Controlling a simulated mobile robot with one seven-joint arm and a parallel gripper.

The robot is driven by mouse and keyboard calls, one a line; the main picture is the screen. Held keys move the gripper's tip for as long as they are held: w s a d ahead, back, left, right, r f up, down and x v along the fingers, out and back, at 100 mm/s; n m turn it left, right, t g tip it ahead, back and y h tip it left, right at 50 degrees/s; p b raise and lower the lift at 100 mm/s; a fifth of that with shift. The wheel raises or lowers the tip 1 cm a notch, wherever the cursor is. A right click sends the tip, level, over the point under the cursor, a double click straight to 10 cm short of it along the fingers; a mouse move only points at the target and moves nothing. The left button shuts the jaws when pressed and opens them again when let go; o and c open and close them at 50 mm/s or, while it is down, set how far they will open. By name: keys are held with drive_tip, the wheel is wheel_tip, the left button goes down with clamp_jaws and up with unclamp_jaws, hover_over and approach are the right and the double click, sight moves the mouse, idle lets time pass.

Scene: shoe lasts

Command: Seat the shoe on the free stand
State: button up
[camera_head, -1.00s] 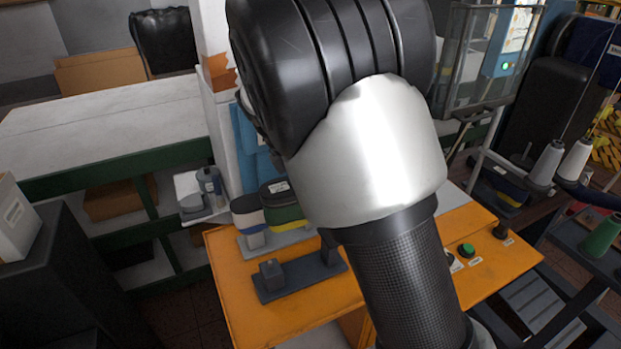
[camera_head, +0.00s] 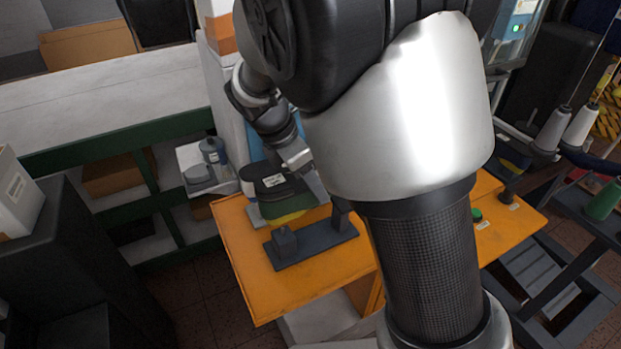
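A shoe-like piece (camera_head: 285,203) with a dark top, a white label, a green middle and a yellow lower band is at the back left of the orange table. A dark grey stand (camera_head: 318,243) with two upright posts stands in front of it; its visible part is empty. My gripper (camera_head: 314,186) points down at the right side of the green piece. Whether it touches or grips the piece, and how far its fingers are apart, I cannot tell. My own arm hides much of the table. A light grey stand (camera_head: 255,215) shows only slightly behind the dark one.
The orange table (camera_head: 260,290) is clear at its front left. A grey shelf with a pump bottle (camera_head: 212,150) stands behind it on the left.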

drive_tip(key=shift+f+b, duration=1.65)
drive_tip(key=shift+f, duration=1.45)
drive_tip(key=shift+f, duration=0.15)
drive_tip(key=o, duration=1.7)
drive_tip(key=shift+o, duration=0.6)
drive_tip(key=shift+f, duration=0.1)
drive_tip(key=p+v, duration=0.2)
drive_tip(key=v, duration=1.5)
drive_tip(key=shift+r, duration=0.3)
